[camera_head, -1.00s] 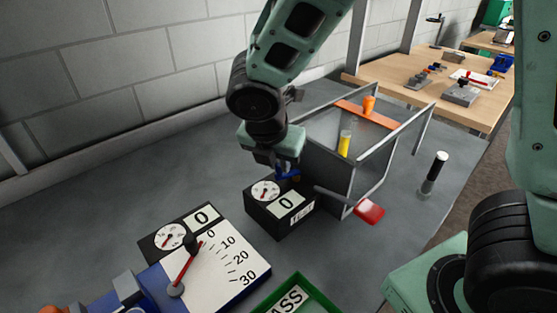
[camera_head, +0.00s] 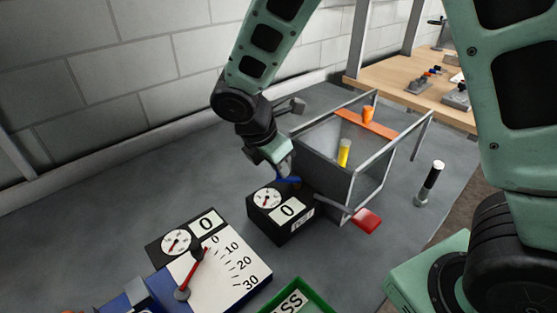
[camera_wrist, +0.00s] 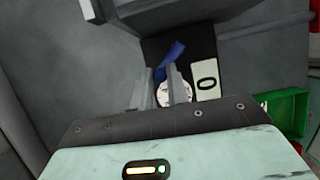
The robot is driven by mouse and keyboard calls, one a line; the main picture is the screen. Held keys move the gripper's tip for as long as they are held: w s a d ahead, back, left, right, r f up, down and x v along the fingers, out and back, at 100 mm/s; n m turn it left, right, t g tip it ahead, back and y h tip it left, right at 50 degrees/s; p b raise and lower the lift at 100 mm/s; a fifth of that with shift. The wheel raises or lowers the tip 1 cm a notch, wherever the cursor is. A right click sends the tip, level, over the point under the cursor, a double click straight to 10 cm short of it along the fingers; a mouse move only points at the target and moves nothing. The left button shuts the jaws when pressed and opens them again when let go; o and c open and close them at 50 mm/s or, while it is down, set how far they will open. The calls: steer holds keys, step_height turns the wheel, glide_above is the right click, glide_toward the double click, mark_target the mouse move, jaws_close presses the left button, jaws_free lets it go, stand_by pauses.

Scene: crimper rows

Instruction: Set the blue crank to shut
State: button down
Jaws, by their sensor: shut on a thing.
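The blue crank (camera_head: 289,181) is a small blue bar on the back of a black box (camera_head: 283,231) with a white dial (camera_head: 267,198) and a plate reading 0. My gripper (camera_head: 282,170) comes down at a tilt from the upper left and is shut on the crank. In the wrist view the blue crank (camera_wrist: 170,60) shows at the fingertips of my gripper (camera_wrist: 160,80), over the dial and the 0 plate. The fingers hide part of the crank, so its exact angle is hard to tell.
A grey-framed bin (camera_head: 330,178) with a red-handled lever (camera_head: 366,220) stands right behind the box. A blue gauge block (camera_head: 225,275) with a red pointer lies at front left, a green PASS tray (camera_head: 316,298) at the front. A black-and-silver post (camera_head: 430,184) stands right.

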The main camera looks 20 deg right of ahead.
steer(key=m+p, duration=0.1)
steer(key=w+m+g, duration=0.1)
steer(key=m, duration=0.1)
steer(key=d+m+p, duration=0.1)
steer(key=shift+w+d+r+m+g+p, duration=0.1)
steer(key=shift+w+r+m+g+p, duration=0.05)
steer(key=shift+w+m+g+p, duration=0.2)
steer(key=shift+w+d+m+g+p, duration=0.2)
steer(key=shift+d+m+g+p, duration=0.15)
steer(key=shift+m, duration=0.6)
steer(key=shift+w+d+m+g+p, duration=0.2)
steer(key=shift+m+g+p, duration=0.25)
steer(key=shift+m, duration=0.45)
steer(key=shift+d, duration=0.1)
steer(key=c, duration=1.4)
jaws_free()
